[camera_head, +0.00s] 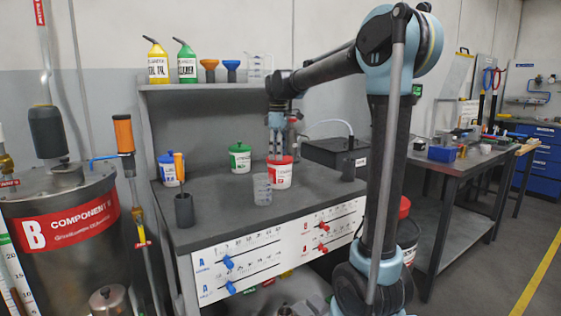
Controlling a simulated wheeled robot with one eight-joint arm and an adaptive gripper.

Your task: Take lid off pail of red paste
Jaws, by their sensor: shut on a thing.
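The pail of red paste (280,177) is a small white tub with a red label, standing on the grey bench. Its red lid (284,160) shows at the top of the pail; I see no clear gap between lid and pail. My gripper (276,152) points down from above and is shut on the lid, at its top. The fingertips are small here and the exact grip is hard to make out.
A clear measuring cup (262,189) stands close in front of the pail. A green-lidded pail (240,158) and a blue-lidded pail (168,171) stand to the left. A dark box (336,156) is to the right. A shelf with bottles and funnels (209,70) rises behind.

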